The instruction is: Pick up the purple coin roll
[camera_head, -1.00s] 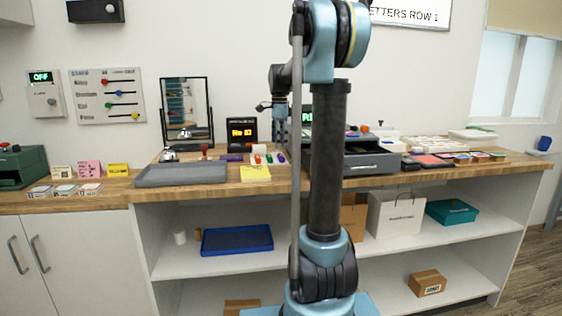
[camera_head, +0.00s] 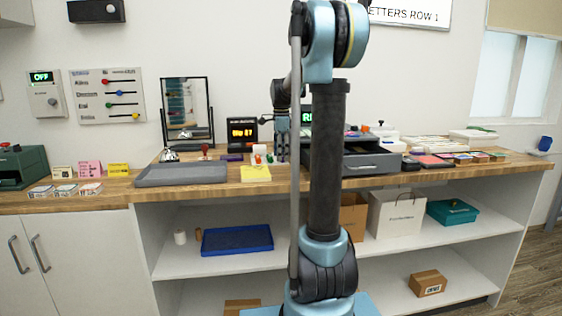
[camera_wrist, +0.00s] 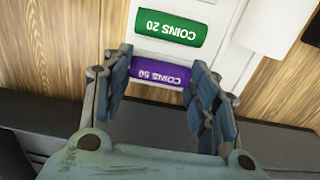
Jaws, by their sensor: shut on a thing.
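The purple coin roll (camera_wrist: 160,72), marked "COINS 50", lies between the two fingers of my gripper (camera_wrist: 161,78) in the wrist view. The fingers are closed against its two ends. It sits in or just over a white tray (camera_wrist: 151,50), beside a green coin roll (camera_wrist: 171,29) marked "COINS 20". I cannot tell whether it is lifted clear. In the head view my gripper (camera_head: 282,149) points down over the counter, and the purple roll is hidden behind it.
A grey tray (camera_head: 182,174) and a yellow note pad (camera_head: 255,174) lie at the counter's front. A dark drawer unit (camera_head: 372,162) stands right of my gripper, partly behind my arm. A small display (camera_head: 242,132) and a mirror (camera_head: 187,108) stand behind.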

